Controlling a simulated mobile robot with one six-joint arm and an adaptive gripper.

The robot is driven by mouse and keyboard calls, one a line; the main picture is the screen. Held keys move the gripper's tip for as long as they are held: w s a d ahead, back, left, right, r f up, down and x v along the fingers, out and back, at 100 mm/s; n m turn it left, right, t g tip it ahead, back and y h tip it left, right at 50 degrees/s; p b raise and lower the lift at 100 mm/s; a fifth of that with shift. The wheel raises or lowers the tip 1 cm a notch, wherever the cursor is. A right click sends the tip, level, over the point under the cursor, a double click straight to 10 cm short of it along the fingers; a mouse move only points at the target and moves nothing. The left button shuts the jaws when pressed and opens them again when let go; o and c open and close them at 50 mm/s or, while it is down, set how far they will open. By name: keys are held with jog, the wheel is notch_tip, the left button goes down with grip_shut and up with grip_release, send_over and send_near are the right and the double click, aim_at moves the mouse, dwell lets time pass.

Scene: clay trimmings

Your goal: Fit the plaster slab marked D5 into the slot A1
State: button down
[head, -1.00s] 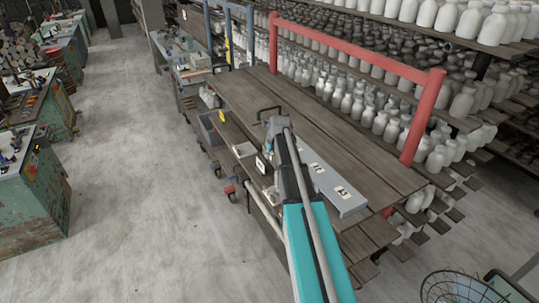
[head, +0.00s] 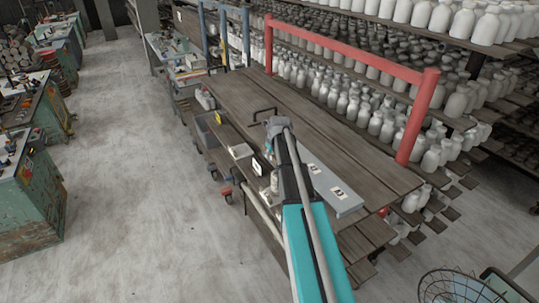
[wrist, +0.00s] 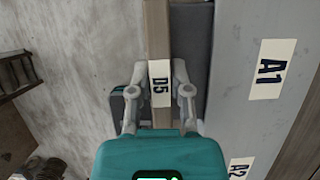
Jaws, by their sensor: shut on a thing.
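The plaster slab marked D5 (wrist: 158,30) is a narrow beige-brown bar in the wrist view, its label between my fingers. My gripper (wrist: 160,92) is shut on it, one finger on each side. Right of the slab is a dark grey strip, then a lighter grey rack (wrist: 225,60) with labels A1 (wrist: 270,70) and A2 (wrist: 240,168). The slab looks apart from the A1 label; whether it touches the rack I cannot tell. In the head view the grey rack (head: 349,205) lies on the bench, right of my arm, which partly hides it.
A wire basket (head: 450,285) is at lower right. The concrete floor (head: 130,200) at left is clear.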

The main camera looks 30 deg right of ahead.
jog(key=shift+d, duration=1.2)
jog(key=shift+c, duration=2.4)
grip_release()
jog(key=shift+r+p, duration=0.35)
jog(key=shift+r, duration=0.05)
jog(key=shift+r+p, duration=0.7)
jog(key=shift+p, duration=0.05)
jog(key=shift+f, duration=0.1)
jog(key=shift+s, duration=0.55)
jog(key=shift+s, duration=0.1)
